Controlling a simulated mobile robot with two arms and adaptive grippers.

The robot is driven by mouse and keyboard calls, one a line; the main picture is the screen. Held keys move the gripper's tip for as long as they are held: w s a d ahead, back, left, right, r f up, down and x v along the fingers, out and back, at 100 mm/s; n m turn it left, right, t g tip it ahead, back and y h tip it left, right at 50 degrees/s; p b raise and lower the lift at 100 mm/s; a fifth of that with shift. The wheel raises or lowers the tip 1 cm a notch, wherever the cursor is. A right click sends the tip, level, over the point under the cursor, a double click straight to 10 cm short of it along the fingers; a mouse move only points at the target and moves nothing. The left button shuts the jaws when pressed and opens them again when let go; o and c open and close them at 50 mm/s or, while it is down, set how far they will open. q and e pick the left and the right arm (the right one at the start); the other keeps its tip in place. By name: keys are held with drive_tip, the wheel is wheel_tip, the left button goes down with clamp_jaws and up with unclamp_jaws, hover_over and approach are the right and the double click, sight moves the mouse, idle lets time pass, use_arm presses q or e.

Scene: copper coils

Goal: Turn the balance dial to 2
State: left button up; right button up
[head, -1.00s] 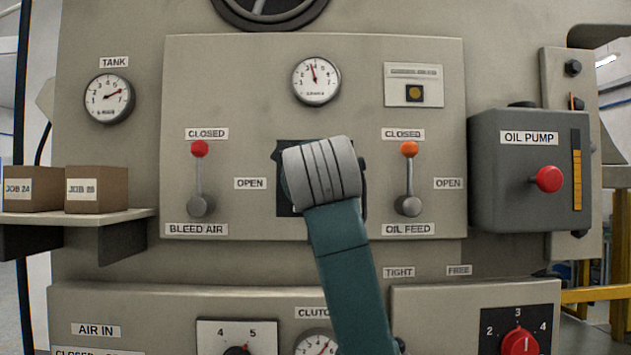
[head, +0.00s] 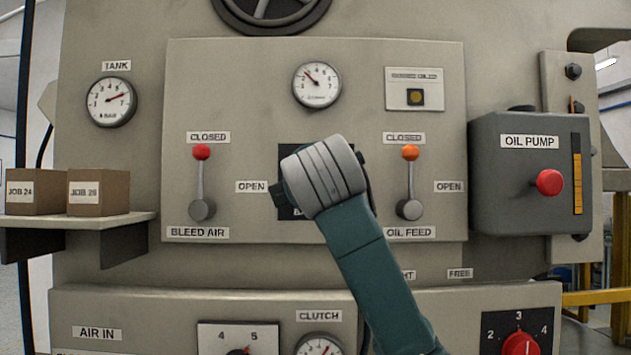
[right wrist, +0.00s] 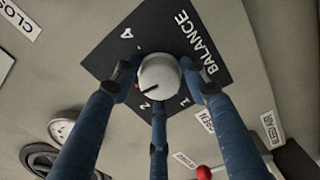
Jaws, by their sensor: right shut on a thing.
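The balance dial (right wrist: 158,70) is a round, pale knob on a black plate (right wrist: 105,62) lettered BALANCE, in the right wrist view. Its red pointer mark sits between the visible 2 and 4, nearer the 2. The 3 is not seen; a finger covers that side. My right gripper (right wrist: 158,84) is shut on the knob, with blue fingers around its sides. In the head view my grey wrist hides the dial and most of its plate (head: 287,153). The gauge (head: 317,85) above has its needle up and left. My left gripper is not in view.
The bleed air lever (head: 200,180) stands left of my wrist and the oil feed lever (head: 409,180) right of it, both knobs up at CLOSED. The oil pump box (head: 490,190) juts out at right. A shelf (head: 90,225) with two boxes is at left.

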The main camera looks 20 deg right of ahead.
drive_tip(key=shift+d+r+n+p, duration=0.1)
drive_tip(key=shift+n+p, duration=0.4)
drive_tip(key=shift+n, duration=1.35)
drive_tip(key=shift+d+n+p, duration=0.1)
drive_tip(key=shift+n+p, duration=0.35)
drive_tip(key=shift+n, duration=1.4)
drive_tip(key=shift+s+r, duration=0.1)
drive_tip(key=shift+r, duration=0.05)
drive_tip(key=o, duration=1.1)
drive_tip(key=shift+o, duration=0.3)
drive_tip(key=shift+d, duration=0.1)
drive_tip(key=v, duration=1.1)
drive_tip(key=shift+s, duration=0.35)
